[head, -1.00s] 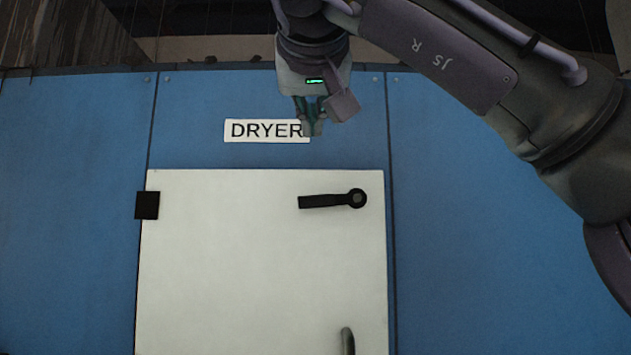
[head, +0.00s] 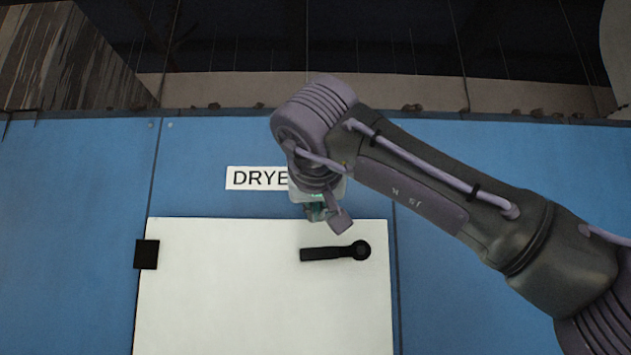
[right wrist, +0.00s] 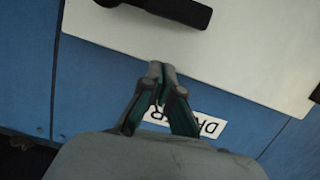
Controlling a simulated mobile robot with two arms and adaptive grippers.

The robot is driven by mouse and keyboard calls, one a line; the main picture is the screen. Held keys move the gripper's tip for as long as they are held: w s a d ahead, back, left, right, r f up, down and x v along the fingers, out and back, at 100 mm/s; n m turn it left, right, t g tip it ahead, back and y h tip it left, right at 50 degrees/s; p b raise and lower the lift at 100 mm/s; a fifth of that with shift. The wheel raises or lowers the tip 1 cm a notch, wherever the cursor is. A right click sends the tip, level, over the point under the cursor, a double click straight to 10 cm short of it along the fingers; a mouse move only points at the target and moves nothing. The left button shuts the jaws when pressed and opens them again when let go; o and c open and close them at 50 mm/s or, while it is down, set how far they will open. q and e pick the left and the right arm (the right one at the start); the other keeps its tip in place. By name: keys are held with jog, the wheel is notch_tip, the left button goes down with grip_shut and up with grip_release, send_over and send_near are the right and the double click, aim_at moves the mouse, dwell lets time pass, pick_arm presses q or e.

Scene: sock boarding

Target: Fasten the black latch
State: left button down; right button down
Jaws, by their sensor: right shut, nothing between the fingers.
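The black latch (head: 335,252) is a short bar with a round pivot at its right end, lying nearly level on the upper right of the white dryer door (head: 240,300). It also shows at the top of the right wrist view (right wrist: 170,8). My right gripper (head: 318,214) is shut and empty, above the latch near the door's top edge. In the right wrist view its fingertips (right wrist: 161,68) are together, pointing toward the latch with a gap between. My left gripper is not in view.
The door is set in a blue panel (head: 480,200) with a DRYER sign (head: 255,178), partly covered by my right arm. A black block (head: 147,254) sits at the door's left edge. The door front left of the latch is clear.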

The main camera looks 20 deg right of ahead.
aim_at(334, 252)
jog(key=shift+f, duration=0.85)
jog(key=shift+s+d+f, duration=0.1)
jog(key=shift+s+f, duration=0.25)
jog(key=shift+f, duration=0.65)
jog(key=shift+w, duration=0.1)
jog(key=shift+d, duration=0.15)
